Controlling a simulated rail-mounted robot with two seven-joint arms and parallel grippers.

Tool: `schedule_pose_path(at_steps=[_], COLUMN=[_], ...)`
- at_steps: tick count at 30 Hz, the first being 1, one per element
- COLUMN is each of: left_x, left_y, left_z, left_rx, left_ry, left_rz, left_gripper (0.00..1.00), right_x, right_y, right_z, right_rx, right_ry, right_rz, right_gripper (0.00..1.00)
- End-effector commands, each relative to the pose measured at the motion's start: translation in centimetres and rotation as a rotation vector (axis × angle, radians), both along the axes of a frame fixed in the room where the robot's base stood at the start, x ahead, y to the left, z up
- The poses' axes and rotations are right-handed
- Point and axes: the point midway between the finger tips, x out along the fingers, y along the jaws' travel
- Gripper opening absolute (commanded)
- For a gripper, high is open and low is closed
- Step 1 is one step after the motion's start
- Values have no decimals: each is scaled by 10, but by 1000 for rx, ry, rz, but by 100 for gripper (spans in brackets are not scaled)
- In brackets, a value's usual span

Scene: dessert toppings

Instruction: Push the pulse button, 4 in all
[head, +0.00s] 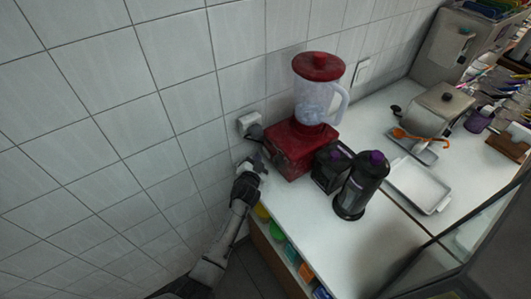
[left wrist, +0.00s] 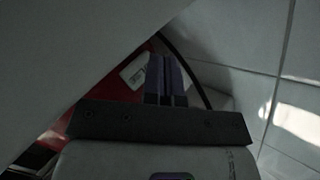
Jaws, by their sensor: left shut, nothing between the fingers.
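A blender with a red base (head: 290,155), a clear jug (head: 313,100) and a red lid (head: 319,66) stands upright on the white counter by the tiled wall. I cannot make out the pulse button in either view. My left gripper (head: 262,160) is at the left side of the base, close to it; I cannot tell whether it touches. In the left wrist view its fingers (left wrist: 166,78) are together and empty, in front of the dark red base (left wrist: 108,112) with a pale label (left wrist: 138,70). My right gripper is not in view.
A wall socket (head: 249,122) with a dark plug and cord is just behind my left gripper. Two dark containers with purple tops, one a tall canister (head: 361,187), stand right of the blender. A white tray (head: 420,185) lies farther right. The front counter is clear.

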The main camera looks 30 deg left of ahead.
Motion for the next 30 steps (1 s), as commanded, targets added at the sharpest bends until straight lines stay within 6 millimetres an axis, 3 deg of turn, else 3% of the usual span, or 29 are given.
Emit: schedule_pose_path(at_steps=[15,30], left_x=[-40,-46], left_y=[16,19], left_z=[1,0], left_rx=[1,0], left_ry=[1,1], left_rz=[0,1], left_gripper=[0,0], right_x=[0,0], right_y=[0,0], right_z=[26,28], right_rx=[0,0], right_ry=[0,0], right_rz=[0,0], right_gripper=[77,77])
